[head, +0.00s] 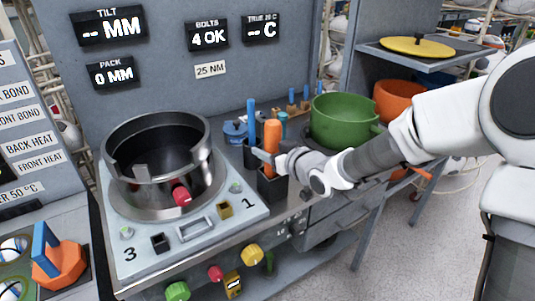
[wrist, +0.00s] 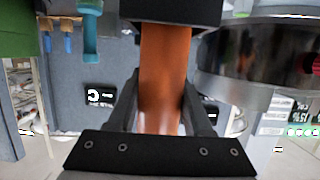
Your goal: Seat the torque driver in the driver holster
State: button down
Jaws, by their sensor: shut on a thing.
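The torque driver (head: 272,135) has an orange handle and stands upright in the head view. My gripper (head: 264,156) is shut on its handle from the right side. The driver holster (head: 272,187) is a dark square box directly below it at the bench edge. In the wrist view, which is upside down, the orange handle (wrist: 165,75) runs between the two fingers (wrist: 162,95) and meets the dark holster (wrist: 170,12) at the top. The driver's lower end is hidden by the holster, so I cannot tell how deep it sits.
The round metal press (head: 160,160) stands to the left on its light base plate. A blue-handled tool (head: 251,120) stands just behind the driver. A green pot (head: 343,121) and an orange pot (head: 397,98) are to the right. Grey panels with displays rise behind.

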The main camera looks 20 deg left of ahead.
jog(key=shift+f, duration=0.2)
jog(key=shift+c, duration=1.6)
grip_release()
jog(key=p+v, duration=0.2)
jog(key=v, duration=1)
